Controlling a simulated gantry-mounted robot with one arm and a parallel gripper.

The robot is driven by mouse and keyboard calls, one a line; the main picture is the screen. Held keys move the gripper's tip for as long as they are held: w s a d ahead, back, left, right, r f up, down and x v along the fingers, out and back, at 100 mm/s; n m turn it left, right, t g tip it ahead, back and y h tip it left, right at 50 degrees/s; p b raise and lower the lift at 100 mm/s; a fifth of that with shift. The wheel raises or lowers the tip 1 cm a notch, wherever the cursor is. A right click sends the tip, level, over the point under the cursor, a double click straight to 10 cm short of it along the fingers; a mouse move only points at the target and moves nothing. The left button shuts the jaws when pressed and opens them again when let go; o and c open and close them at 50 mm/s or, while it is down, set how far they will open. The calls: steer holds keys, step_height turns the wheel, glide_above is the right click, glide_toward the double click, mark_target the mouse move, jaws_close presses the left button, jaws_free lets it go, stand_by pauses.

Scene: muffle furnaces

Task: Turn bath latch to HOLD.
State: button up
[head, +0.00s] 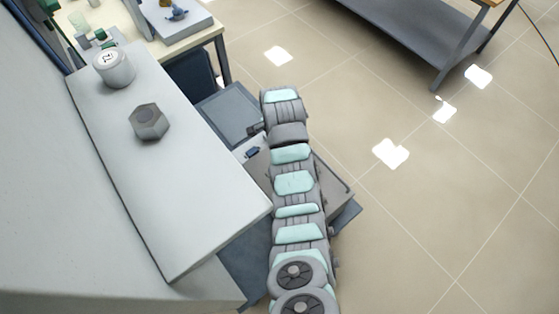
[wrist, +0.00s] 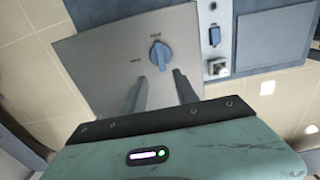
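A blue latch knob (wrist: 160,55) sits on a grey metal panel (wrist: 105,65) in the wrist view. Its narrow handle stands roughly upright in the picture. Small dark labels show above the knob and to its left, too blurred to read surely. My gripper (wrist: 160,77) is open, with its two dark fingers apart and nothing between them. The fingertips point towards the knob and appear just below it in the picture; I cannot tell whether they touch it. In the head view my arm hides most of the panel area, and the gripper cannot be made out clearly.
In the head view a grey-white furnace top (head: 165,170) carries a white cylinder (head: 114,68) and a grey hexagonal piece (head: 149,121). Open tiled floor (head: 430,200) lies to the right.

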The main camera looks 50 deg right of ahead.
steer(key=f, duration=0.3)
steer(key=f+b, duration=0.1)
steer(key=f, duration=0.6)
steer(key=shift+w+a+f, duration=0.2)
steer(key=shift+a+f, duration=0.1)
steer(key=shift+a, duration=0.05)
jaws_close()
